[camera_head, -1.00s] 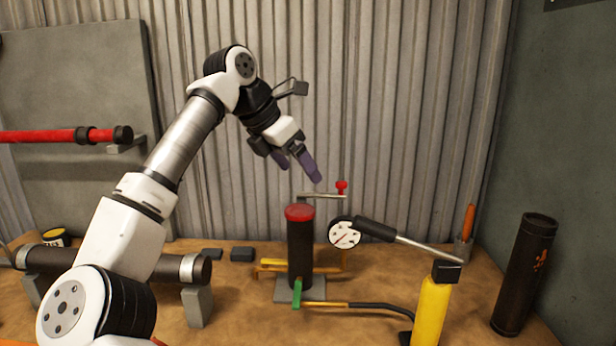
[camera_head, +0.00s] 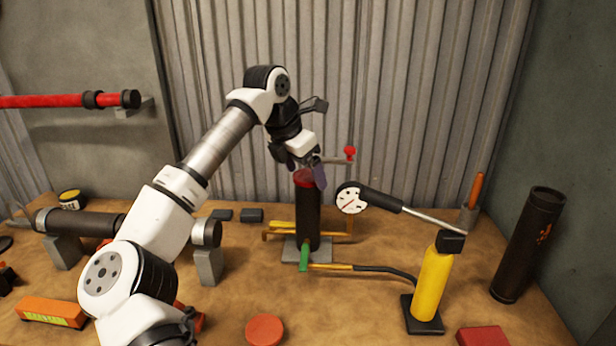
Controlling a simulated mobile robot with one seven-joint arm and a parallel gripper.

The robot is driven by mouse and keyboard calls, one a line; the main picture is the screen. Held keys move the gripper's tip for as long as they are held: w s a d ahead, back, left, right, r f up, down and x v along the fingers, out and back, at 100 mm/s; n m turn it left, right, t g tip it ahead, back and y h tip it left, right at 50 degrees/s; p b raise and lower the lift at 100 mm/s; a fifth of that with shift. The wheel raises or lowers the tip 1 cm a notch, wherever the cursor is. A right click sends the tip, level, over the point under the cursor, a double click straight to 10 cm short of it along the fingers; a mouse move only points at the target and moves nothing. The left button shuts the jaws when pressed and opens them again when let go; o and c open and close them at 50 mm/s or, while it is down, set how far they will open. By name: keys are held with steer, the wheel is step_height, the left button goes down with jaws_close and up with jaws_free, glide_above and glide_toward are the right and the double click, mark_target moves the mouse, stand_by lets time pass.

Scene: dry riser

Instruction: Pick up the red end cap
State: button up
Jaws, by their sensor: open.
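The red end cap (camera_head: 304,178) sits on top of an upright black pipe (camera_head: 307,222) on a grey base plate (camera_head: 293,253). My gripper (camera_head: 305,174) is open, with its purple fingers pointing down at the cap. One finger overlaps the cap's right side in the picture; the other is mostly hidden behind the wrist. I cannot tell whether the fingers touch the cap.
A lever with a red knob (camera_head: 349,152) is just behind the cap. A dial gauge (camera_head: 351,198) with a black handle stands close on the right. A yellow cylinder (camera_head: 431,283) is further right. A flat red disc (camera_head: 265,330) lies on the bench in front.

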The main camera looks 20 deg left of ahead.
steer(key=shift+x, duration=1.1)
steer(key=c, duration=1.2)
steer(key=shift+r, duration=0.1)
